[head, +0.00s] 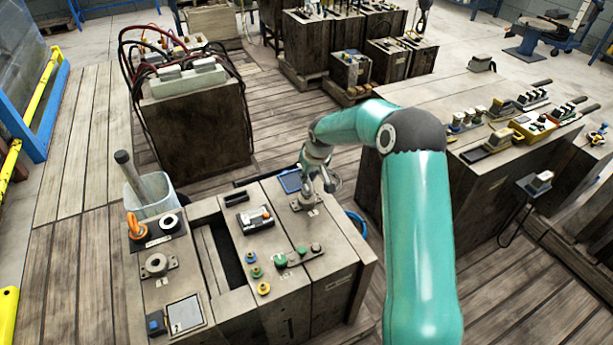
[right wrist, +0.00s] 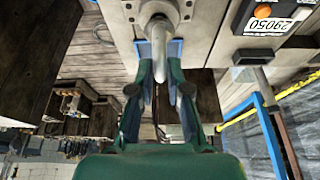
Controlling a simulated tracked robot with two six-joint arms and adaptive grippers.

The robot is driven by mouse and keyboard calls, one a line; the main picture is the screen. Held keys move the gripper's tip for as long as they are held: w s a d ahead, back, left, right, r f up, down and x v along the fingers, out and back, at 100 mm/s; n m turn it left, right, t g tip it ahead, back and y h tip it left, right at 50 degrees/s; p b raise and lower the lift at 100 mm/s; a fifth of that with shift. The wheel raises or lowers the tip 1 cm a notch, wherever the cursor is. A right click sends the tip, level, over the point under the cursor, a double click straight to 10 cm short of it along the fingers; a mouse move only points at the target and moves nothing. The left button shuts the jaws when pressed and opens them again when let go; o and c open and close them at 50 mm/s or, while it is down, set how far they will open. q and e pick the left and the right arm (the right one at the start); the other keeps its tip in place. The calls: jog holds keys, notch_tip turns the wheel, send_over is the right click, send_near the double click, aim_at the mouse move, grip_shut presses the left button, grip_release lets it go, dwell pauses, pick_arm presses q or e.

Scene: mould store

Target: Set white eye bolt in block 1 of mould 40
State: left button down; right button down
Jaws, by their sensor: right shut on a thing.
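My right gripper (head: 319,186) is low over the far end of the right-hand block of the near mould (head: 325,258). In the right wrist view the right gripper (right wrist: 160,85) is shut on a pale grey-white rounded piece (right wrist: 160,62), which I take for the white eye bolt. The piece reaches to a round fitting at the top of that view; whether it is seated there I cannot tell. In the head view the jaws mostly hide it. An orange eye bolt (head: 133,226) stands on the mould's left-hand block. No block number or mould number 40 is readable. My left gripper is not in view.
A hose-hung block (head: 195,120) is behind, and a long bench of parts (head: 490,155) is at right. Plank floor lies between.

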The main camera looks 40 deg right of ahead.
jog(key=shift+f+b, duration=0.4)
jog(key=shift+b, duration=0.05)
dwell(0.4)
jog(key=c, duration=1.1)
grip_release()
jog(key=shift+o, duration=0.2)
jog(key=shift+r, duration=0.1)
